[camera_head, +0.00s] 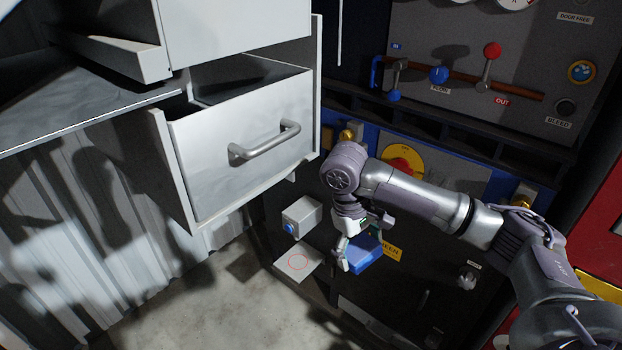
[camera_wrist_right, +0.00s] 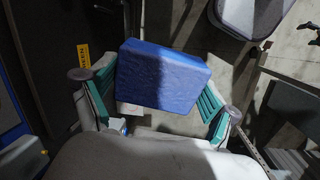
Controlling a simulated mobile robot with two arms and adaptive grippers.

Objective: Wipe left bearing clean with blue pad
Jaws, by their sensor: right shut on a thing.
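The blue pad (camera_head: 364,256) is a thick blue block. My right gripper (camera_head: 358,250) is shut on it in front of the dark lower panel. In the right wrist view, the pad (camera_wrist_right: 163,76) sits between the teal finger pads of the gripper (camera_wrist_right: 158,98). A brass-coloured fitting (camera_head: 347,135) shows just above my right wrist, and another (camera_head: 523,198) shows farther right. I cannot tell for sure whether the left one is the left bearing, nor whether it is dirty. The pad is below it and apart from it. My left gripper is out of view.
An open drawer (camera_head: 240,150) with a bar handle juts out left of my right arm. A grey box (camera_head: 302,215) with a blue knob and a white sheet (camera_head: 298,262) with a red circle lie below it. A lever panel (camera_head: 490,70) stands above.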

